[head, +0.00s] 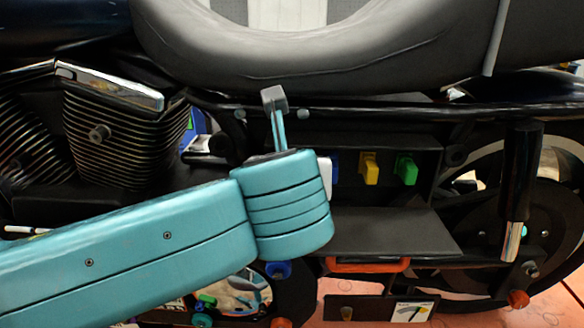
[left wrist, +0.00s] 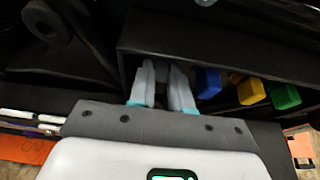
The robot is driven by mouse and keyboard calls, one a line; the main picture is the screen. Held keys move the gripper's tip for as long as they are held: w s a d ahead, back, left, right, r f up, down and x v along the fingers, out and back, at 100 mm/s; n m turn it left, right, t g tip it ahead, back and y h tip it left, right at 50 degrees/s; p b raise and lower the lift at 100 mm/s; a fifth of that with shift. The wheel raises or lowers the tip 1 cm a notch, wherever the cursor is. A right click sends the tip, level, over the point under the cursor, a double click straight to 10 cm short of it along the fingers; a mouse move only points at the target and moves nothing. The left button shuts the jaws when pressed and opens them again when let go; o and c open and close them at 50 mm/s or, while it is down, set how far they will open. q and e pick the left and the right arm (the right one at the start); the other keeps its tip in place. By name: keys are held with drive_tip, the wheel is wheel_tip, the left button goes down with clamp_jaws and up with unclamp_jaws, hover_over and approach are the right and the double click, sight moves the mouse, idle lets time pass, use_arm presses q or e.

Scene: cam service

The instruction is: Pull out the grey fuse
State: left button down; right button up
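My left gripper (left wrist: 162,88) is at the front of a dark open fuse box (left wrist: 240,52), at the left end of the fuse row. Its two pale fingers stand a small gap apart. Something greyish shows between them, probably the grey fuse, but I cannot tell whether the fingers press on it. In the head view my left arm covers the fingers and that end of the box. A blue fuse (head: 334,168) sits just right of the gripper, also in the left wrist view (left wrist: 208,82). My right gripper is not in view.
A yellow fuse (head: 370,168) and a green fuse (head: 406,169) sit further right in the box. An open dark flap (head: 390,232) lies below it, with a red-orange handle (head: 368,265) beneath. A motorcycle seat (head: 320,50) overhangs above; a rear wheel (head: 545,215) stands right.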

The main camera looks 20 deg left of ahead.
use_arm(q)
drive_tip(key=shift+s+d, duration=0.1)
drive_tip(key=shift+s, duration=0.35)
idle(0.6)
drive_tip(key=shift+s+d, duration=0.2)
drive_tip(key=shift+s, duration=0.65)
drive_tip(key=shift+s+d, duration=0.3)
drive_tip(key=shift+s, duration=0.7)
drive_tip(key=shift+s+d, duration=0.3)
drive_tip(key=shift+s, duration=0.7)
drive_tip(key=shift+s+d, duration=0.3)
drive_tip(key=shift+s, duration=0.7)
